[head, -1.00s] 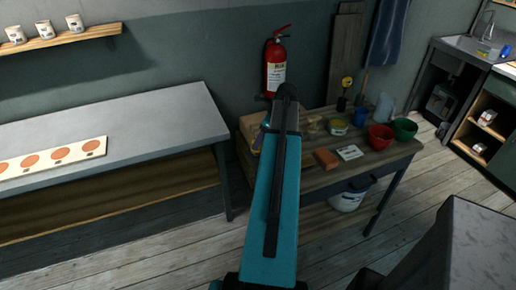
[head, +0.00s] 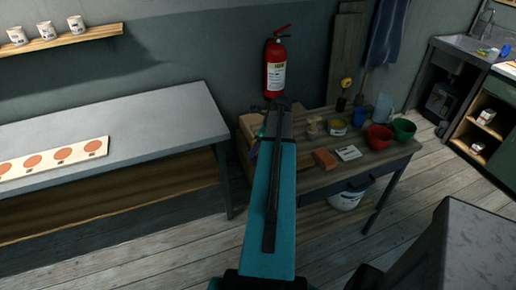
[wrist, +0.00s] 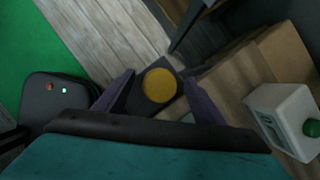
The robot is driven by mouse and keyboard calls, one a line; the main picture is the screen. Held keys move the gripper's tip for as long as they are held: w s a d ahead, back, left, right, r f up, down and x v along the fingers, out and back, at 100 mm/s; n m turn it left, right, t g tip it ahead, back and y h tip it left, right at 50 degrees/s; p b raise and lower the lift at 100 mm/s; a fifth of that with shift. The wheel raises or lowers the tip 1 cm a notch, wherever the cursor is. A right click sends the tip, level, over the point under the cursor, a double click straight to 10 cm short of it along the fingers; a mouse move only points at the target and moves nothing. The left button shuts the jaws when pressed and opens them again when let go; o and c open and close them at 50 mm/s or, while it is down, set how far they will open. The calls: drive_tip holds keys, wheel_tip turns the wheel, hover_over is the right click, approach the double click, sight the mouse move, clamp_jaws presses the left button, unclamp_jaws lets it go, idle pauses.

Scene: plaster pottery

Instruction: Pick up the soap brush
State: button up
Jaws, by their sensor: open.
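My gripper (wrist: 159,80) shows in the wrist view as two purple fingers spread apart, with nothing clearly held. A yellow disc on a dark block (wrist: 160,85) appears between the fingertips; I cannot tell how far beyond them it lies. In the head view my teal arm hides most of the gripper, which is over the left end of the wooden worktable (head: 328,180). I cannot make out the soap brush for certain in either view; part of the table's left end is hidden behind the arm.
A white box with a green knob (wrist: 285,118) is right of the fingers, by a brown box (wrist: 245,75). The worktable holds a red-brown brick (head: 325,159), a white card (head: 348,153), a red bowl (head: 380,137) and a green bowl (head: 403,129). A fire extinguisher (head: 276,68) hangs behind.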

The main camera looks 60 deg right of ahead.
idle(0.3)
drive_tip(key=c, duration=1.2)
drive_tip(key=shift+o, duration=0.2)
drive_tip(key=shift+r, duration=0.2)
drive_tip(key=shift+r+b, duration=1.3)
drive_tip(key=shift+r, duration=3.5)
